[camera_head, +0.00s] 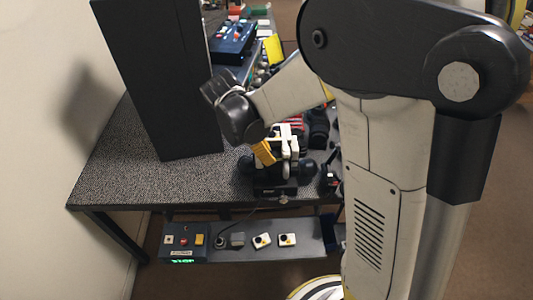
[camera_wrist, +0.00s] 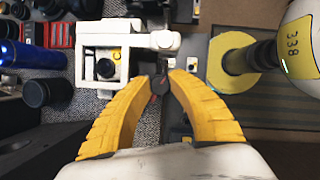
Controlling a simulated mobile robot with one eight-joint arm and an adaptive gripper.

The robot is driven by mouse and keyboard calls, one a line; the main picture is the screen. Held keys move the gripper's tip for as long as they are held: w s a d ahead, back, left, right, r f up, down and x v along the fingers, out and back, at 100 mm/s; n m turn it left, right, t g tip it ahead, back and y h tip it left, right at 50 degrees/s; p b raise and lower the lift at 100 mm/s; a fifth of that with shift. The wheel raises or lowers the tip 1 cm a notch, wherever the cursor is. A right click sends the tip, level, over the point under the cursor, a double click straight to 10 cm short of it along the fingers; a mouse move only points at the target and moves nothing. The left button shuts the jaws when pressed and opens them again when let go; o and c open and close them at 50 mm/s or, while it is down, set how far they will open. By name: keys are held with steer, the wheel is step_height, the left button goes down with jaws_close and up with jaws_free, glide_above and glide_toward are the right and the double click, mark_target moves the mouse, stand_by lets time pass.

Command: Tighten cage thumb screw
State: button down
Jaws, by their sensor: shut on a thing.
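My gripper (camera_wrist: 160,82) has yellow ribbed fingers that meet at their tips on a small dark knob (camera_wrist: 159,86) with a reddish mark, which looks like the cage thumb screw. The fingers hide part of it. The white cage (camera_wrist: 106,62) is a square frame with a dark round part inside, just left of and beyond the fingertips in the wrist view. In the head view my yellow gripper (camera_head: 264,152) is at the left side of the white cage (camera_head: 288,143), which stands on a black base (camera_head: 274,184) near the table's front edge. The screw cannot be made out there.
A tall black box (camera_head: 160,80) stands on the grey table (camera_head: 110,165) at left. A shelf below holds a control panel (camera_head: 185,241) and small switches. A blue cylinder (camera_wrist: 35,55) and dark lens parts (camera_wrist: 48,93) lie left of the cage in the wrist view.

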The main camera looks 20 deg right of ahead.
steer(key=m+g, duration=0.1)
steer(key=m, duration=0.2)
steer(key=m+g, duration=0.1)
steer(key=m, duration=0.2)
steer(key=shift+y, duration=0.4)
steer(key=m, duration=0.3)
steer(key=m+g+y, duration=0.1)
steer(key=m, duration=0.1)
steer(key=shift+m+y, duration=0.3)
steer(key=shift+m, duration=0.1)
steer(key=c, duration=1.2)
jaws_free()
steer(key=v, duration=1.2)
steer(key=shift+w+d+f, duration=0.1)
steer(key=shift+w, duration=0.2)
